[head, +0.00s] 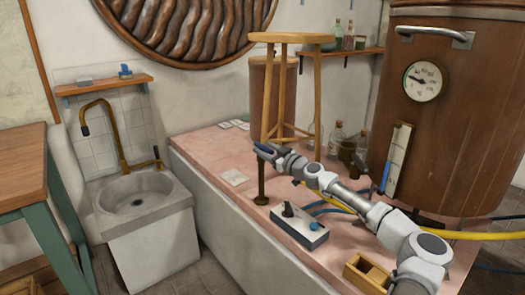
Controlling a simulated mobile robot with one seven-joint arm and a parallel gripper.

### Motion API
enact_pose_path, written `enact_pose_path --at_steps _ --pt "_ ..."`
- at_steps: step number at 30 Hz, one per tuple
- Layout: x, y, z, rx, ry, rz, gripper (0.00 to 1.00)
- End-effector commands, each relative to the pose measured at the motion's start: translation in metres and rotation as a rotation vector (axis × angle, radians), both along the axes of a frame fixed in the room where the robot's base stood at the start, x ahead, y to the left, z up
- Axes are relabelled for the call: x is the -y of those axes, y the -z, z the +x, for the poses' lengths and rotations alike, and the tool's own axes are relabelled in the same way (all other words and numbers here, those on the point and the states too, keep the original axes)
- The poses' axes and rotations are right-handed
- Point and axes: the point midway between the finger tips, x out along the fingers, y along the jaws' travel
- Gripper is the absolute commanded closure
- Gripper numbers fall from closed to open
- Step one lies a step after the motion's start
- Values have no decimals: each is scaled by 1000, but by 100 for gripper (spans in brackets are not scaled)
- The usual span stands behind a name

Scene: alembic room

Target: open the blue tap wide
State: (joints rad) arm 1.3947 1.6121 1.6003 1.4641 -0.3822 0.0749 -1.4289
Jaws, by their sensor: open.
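A dark upright post (261,186) stands on the pink bench top, on a small round base. At its top is a short blue bar (264,147), which looks like a tap lever; I cannot tell for sure. My gripper (272,152) is at the top of this post, at or very close to the blue bar. The fingers are open, small in the picture and partly merged with the bar. Whether they touch it or lie around it cannot be told.
A wooden stool (291,38) stands behind my gripper. A copper vat (451,110) with a gauge is at right. A sink (143,200) with a brass faucet (112,112) is at left.

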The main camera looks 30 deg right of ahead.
Motion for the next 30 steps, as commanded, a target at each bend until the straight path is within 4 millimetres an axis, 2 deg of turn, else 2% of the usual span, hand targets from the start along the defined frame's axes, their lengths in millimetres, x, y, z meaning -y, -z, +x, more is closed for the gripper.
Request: enact_pose_path --at_steps 6,15,24,30 --pt "-2 0 14 0 1 1 47" --pt "-2 0 15 0 0 1 47" --pt "-2 0 15 0 0 1 100" --pt "-2 0 15 0 0 1 100"
